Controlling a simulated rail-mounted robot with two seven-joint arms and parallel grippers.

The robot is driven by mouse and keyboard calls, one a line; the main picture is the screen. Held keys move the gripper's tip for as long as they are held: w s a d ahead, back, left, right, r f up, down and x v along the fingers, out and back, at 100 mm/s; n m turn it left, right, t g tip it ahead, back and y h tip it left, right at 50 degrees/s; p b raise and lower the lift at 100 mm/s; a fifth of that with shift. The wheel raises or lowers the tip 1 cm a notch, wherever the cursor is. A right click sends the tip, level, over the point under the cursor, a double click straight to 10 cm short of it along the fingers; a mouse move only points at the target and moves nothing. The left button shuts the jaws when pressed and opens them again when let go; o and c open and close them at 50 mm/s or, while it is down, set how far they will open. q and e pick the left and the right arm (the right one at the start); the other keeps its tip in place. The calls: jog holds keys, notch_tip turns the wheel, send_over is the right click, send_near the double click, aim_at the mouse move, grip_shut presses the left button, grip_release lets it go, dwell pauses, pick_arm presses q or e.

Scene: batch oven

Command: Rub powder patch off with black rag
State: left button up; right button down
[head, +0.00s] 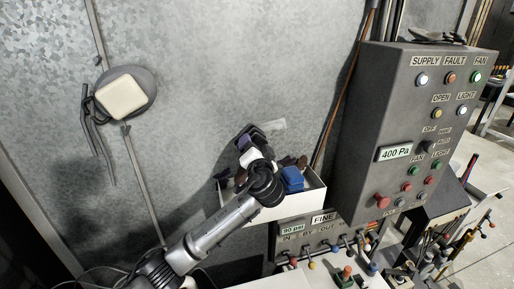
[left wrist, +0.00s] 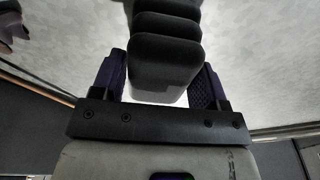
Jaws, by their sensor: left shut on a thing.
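The powder patch (head: 276,125) is a pale smear on the grey metal wall in the head view. My left gripper (head: 247,135) is at the wall just left of the patch and partly in front of it. In the left wrist view its purple fingers are shut on the black rag (left wrist: 166,50), a thick folded dark bundle. The rag fills the middle of that view and hides the wall behind it. I cannot tell whether the rag touches the wall. My right gripper is in neither view.
A white box (head: 300,202) holding a blue cloth (head: 291,179) and brownish cloths stands below my left gripper. A grey control panel (head: 405,125) juts out at the right. A round holder with a pale pad (head: 121,96) hangs on the wall at left.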

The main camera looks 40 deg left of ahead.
pick_arm(q)
jog(key=shift+s+a, duration=0.8)
jog(key=shift+s, duration=0.15)
jog(key=shift+s+r+p, duration=0.1)
jog(key=shift+r+p, duration=0.6)
jog(key=shift+r, duration=0.2)
jog(key=shift+w+d+b, duration=0.3)
jog(key=shift+w+d, duration=0.8)
jog(key=shift+w, duration=0.15)
jog(key=shift+w+d+f+b, duration=0.1)
jog(key=shift+w+d+b, duration=0.1)
jog(key=shift+w+d, duration=0.3)
jog(key=shift+w+d+b, duration=0.2)
jog(key=shift+w+d, duration=0.15)
jog(key=shift+w, duration=0.4)
jog(key=shift+w+d+f+b, duration=0.1)
jog(key=shift+w+d+b, duration=0.1)
jog(key=shift+w+d, duration=0.3)
jog(key=w+d+b, duration=0.3)
jog(key=w+d, duration=0.2)
jog(key=w, duration=0.2)
jog(key=shift+w, duration=0.2)
jog(key=shift+d, duration=0.1)
